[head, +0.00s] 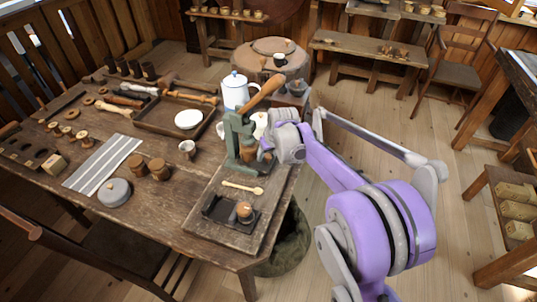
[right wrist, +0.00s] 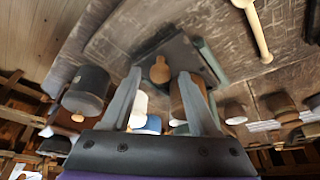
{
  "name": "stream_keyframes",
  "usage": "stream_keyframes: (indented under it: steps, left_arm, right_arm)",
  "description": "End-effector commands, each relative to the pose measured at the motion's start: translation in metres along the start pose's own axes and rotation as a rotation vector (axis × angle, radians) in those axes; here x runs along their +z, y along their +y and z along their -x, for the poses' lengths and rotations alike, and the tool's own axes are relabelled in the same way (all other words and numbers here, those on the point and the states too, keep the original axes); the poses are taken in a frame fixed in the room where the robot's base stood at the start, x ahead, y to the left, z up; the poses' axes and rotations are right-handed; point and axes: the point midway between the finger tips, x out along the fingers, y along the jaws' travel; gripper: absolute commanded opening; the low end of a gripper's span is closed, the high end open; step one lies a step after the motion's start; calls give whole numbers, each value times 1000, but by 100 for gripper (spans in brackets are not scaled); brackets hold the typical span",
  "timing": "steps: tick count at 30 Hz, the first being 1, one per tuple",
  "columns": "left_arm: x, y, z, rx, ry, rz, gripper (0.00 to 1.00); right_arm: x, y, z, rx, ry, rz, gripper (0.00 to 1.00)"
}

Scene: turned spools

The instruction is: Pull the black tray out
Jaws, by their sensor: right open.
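A dark, black-looking tray (right wrist: 180,58) shows in the right wrist view, set against green metal. A round wooden knob (right wrist: 160,70) is on its near side. The green press (head: 238,138) stands on the right part of the table in the head view. My right gripper (head: 264,153) is at the press's right side and hides the low part there. In the wrist view my right gripper (right wrist: 160,98) is open, with the knob showing between its fingers; I cannot tell whether they touch it. My left gripper is not in view.
A spoon (head: 243,187) and a low dark container (head: 216,211) with a wooden piece lie in front of the press. A white jug (head: 234,92) stands behind it. Cups and a striped cloth (head: 103,165) are left. Open floor lies right of the table.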

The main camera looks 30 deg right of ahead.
Motion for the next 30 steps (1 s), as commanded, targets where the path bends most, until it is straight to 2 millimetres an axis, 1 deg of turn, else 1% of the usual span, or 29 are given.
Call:
stream_keyframes:
  steps: [8, 9, 11, 12, 18, 30]
  left_arm:
    - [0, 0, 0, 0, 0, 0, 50]
    - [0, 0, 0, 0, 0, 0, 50]
    - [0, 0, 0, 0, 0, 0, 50]
    - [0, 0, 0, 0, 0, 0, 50]
    - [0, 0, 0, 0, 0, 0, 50]
    - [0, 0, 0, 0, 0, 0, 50]
  right_arm:
    - [0, 0, -1, 0, 0, 0, 60]
    - [0, 0, -1, 0, 0, 0, 53]
    - [0, 0, -1, 0, 0, 0, 42]
    - [0, 0, -1, 0, 0, 0, 35]
    - [0, 0, -1, 0, 0, 0, 0]
    - [0, 0, -1, 0, 0, 0, 0]
